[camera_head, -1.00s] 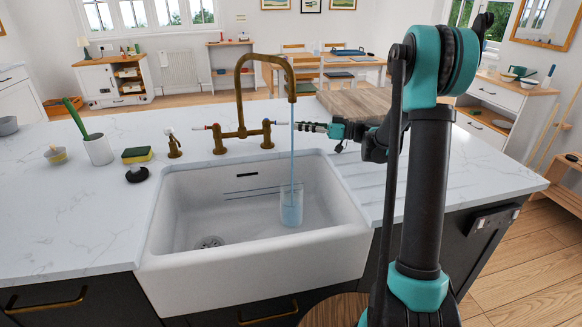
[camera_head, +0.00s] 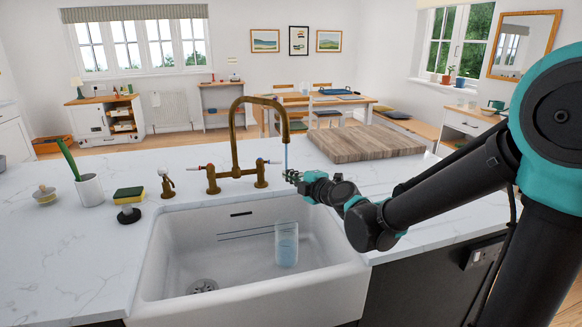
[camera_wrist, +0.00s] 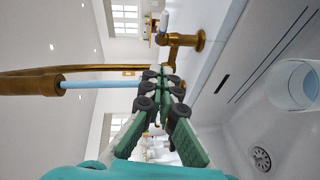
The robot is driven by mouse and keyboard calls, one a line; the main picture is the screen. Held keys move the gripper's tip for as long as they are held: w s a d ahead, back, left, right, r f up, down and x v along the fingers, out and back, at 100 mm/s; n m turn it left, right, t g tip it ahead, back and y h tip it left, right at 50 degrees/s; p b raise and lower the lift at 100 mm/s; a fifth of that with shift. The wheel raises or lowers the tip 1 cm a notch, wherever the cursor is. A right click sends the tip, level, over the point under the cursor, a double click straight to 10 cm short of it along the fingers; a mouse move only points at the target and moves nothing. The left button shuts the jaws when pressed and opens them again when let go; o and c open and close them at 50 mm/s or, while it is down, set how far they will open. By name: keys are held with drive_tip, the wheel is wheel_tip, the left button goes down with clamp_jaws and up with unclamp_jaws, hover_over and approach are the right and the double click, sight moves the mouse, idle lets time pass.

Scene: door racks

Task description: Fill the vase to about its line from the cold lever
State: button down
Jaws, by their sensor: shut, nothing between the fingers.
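The clear vase (camera_head: 286,246) stands upright in the sink, with bluish water in its lower part; I cannot make out its line. It also shows in the wrist view (camera_wrist: 295,86). A thin water stream (camera_head: 286,156) falls from the spout of the brass tap (camera_head: 236,140). Below my gripper I cannot make out the stream. The cold lever (camera_head: 273,162) points right from the tap's right post; its pale handle shows in the wrist view (camera_wrist: 165,20). My gripper (camera_head: 289,175) is shut and empty, just right of the lever and by the stream. Its fingertips (camera_wrist: 160,76) meet.
The white sink (camera_head: 170,262) is otherwise empty, with a drain (camera_head: 202,286) at its left. A sponge (camera_head: 129,195) and a cup with a green brush (camera_head: 89,190) stand left. A wooden board (camera_head: 366,144) lies behind my arm.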

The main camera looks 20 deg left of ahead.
approach(271, 162)
drive_tip(key=a, duration=0.4)
drive_tip(key=shift+w+a+f, duration=0.1)
drive_tip(key=shift+w+f, duration=0.1)
drive_tip(key=shift+w, duration=0.4)
drive_tip(key=shift+w+a+f, duration=0.1)
drive_tip(key=shift+w+f, duration=0.05)
drive_tip(key=shift+w, duration=0.5)
drive_tip(key=shift+w+a+f, duration=0.1)
drive_tip(key=shift+w+f, duration=0.05)
drive_tip(key=shift+w, duration=0.4)
